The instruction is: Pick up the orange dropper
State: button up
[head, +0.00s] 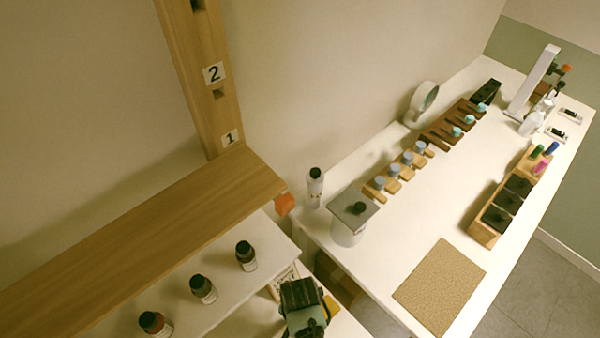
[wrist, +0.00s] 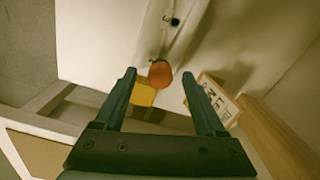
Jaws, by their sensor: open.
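My gripper (wrist: 158,75) is open in the wrist view, its two dark fingers apart with nothing held between them. A rounded orange piece (wrist: 160,74), which looks like the orange dropper, shows beyond the fingertips, between them in the picture. Its depth from the fingers is hard to tell. In the head view an orange piece (head: 285,204) shows at the end of the wooden board, seemingly the same one. My dark green gripper (head: 303,300) is at the bottom centre of the head view, below that piece in the picture.
A yellow block (wrist: 143,95) lies near the left finger, and a printed card (wrist: 213,98) near the right. Several dark bottles (head: 203,289) stand on the white shelf at left. A white bottle (head: 315,187) and a lidded jar (head: 350,224) stand on the table; a cork mat (head: 440,286) lies empty.

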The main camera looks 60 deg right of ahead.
jog(key=shift+d+f, duration=0.1)
jog(key=shift+f, duration=0.7)
jog(key=c, duration=0.8)
jog(key=shift+r, duration=0.1)
jog(key=shift+r+b, duration=0.45)
jog(key=shift+r, duration=4.5)
